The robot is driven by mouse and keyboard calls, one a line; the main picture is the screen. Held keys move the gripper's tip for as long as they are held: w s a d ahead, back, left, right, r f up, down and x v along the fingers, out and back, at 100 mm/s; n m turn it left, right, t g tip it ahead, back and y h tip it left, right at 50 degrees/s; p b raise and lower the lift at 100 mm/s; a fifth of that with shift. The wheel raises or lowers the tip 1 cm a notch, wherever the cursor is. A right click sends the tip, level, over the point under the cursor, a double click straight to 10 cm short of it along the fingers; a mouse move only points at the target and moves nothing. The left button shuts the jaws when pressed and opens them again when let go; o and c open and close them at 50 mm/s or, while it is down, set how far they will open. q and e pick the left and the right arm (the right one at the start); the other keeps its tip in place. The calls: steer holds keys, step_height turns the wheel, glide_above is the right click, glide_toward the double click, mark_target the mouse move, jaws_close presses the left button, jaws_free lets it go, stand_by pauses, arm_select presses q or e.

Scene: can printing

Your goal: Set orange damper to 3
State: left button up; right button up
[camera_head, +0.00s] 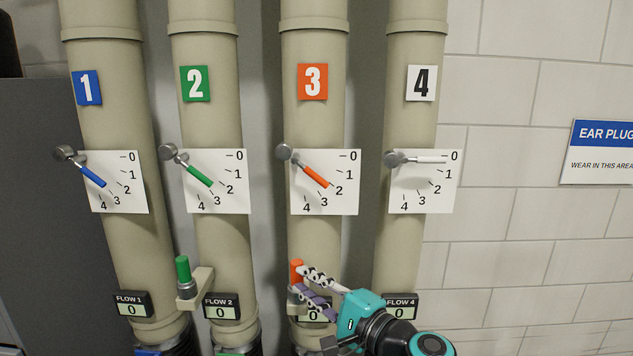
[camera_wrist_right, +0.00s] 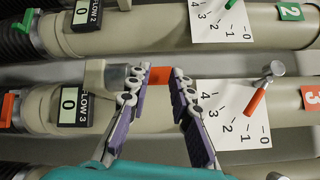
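The orange damper lever (camera_head: 316,175) sits on the white dial plate (camera_head: 350,172) of pipe 3 and points at about 2. The lever also shows in the wrist view (camera_wrist_right: 256,101). Lower on the same pipe, an upright orange peg (camera_head: 296,270) stands on a beige bracket, and it also shows in the wrist view (camera_wrist_right: 160,76). My right gripper (camera_head: 303,279) is at this peg, well below the lever. In the wrist view its fingers are spread, with the orange peg between the tips; contact is unclear. My left gripper is not in view.
Pipes 1, 2 and 4 carry similar dials with blue (camera_head: 93,177), green (camera_head: 199,175) and white (camera_head: 432,160) levers. A green peg (camera_head: 183,269) stands by pipe 2. The FLOW 3 display (camera_wrist_right: 70,105) reads 0. A tiled wall (camera_head: 540,240) lies to the right.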

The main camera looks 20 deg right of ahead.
mark_target(319, 180)
steer(key=w+d+r+m+t+h+p, duration=0.1)
steer(key=w+d+r+m+t+p, duration=0.15)
steer(key=r, duration=0.55)
steer(key=w+d+r+m+t+h+p, duration=0.1)
steer(key=d+r+m+p, duration=0.25)
steer(key=r, duration=0.45)
steer(key=shift+m+t, duration=0.35)
steer(key=shift+m, duration=0.05)
steer(key=x, duration=0.2)
steer(key=p+x, duration=0.1)
steer(key=x, duration=0.4)
steer(key=shift+w+d+f, duration=0.2)
steer(key=shift+w+f, duration=0.05)
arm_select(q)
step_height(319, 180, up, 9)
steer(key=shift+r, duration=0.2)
arm_select(e)
jaws_close()
